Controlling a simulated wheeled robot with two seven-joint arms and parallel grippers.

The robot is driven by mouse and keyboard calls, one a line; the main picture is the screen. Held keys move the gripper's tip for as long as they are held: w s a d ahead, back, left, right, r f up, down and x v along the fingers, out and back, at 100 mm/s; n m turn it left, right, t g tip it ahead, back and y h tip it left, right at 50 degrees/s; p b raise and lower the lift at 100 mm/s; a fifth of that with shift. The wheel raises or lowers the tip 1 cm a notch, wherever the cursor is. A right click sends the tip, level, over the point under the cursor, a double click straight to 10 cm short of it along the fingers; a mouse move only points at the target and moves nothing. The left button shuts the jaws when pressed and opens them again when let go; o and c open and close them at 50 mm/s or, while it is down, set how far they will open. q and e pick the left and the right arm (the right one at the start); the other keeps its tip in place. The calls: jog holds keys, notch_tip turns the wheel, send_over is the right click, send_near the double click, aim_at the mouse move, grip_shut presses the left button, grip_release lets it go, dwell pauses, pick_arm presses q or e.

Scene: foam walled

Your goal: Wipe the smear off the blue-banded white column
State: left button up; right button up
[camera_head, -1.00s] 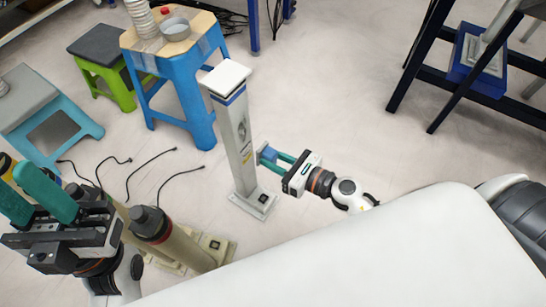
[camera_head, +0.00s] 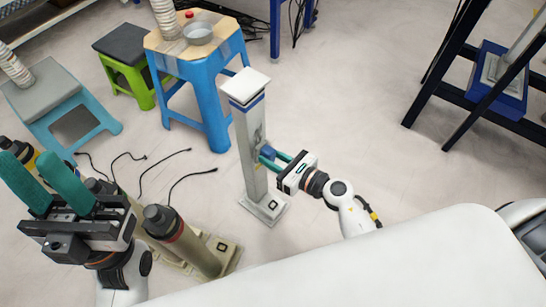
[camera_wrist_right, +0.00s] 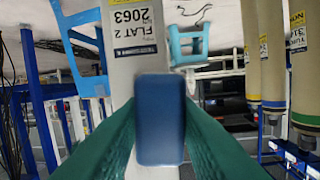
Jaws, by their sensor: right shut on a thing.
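The white column (camera_head: 252,172) stands upright on a square foot, with a blue band (camera_head: 247,101) under its cap. A grey smear (camera_head: 257,133) shows about halfway up its right-hand face in the head view. My right gripper (camera_head: 271,156) is shut on a blue block (camera_head: 267,152), just below and right of the smear. In the right wrist view the block (camera_wrist_right: 160,120) sits between the teal fingers, in front of the column's label (camera_wrist_right: 133,32); I cannot tell whether it touches. My left gripper (camera_head: 30,165) is open and empty at the far left.
Beige posts with dark caps (camera_head: 158,220) stand near my left gripper. A blue stool (camera_head: 207,100) with a bowl is behind the column, and a dark-blue rack (camera_head: 445,70) stands at right. Cables (camera_head: 140,175) lie on the floor. Floor right of the column is clear.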

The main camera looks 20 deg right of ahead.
jog(key=shift+r+p+x, duration=0.15)
jog(key=shift+p+x, duration=0.05)
jog(key=shift+x, duration=0.9)
jog(key=shift+r+p+x, duration=0.15)
jog(key=shift+x, duration=1)
dwell(0.3)
jog(key=shift+w+d, duration=0.1)
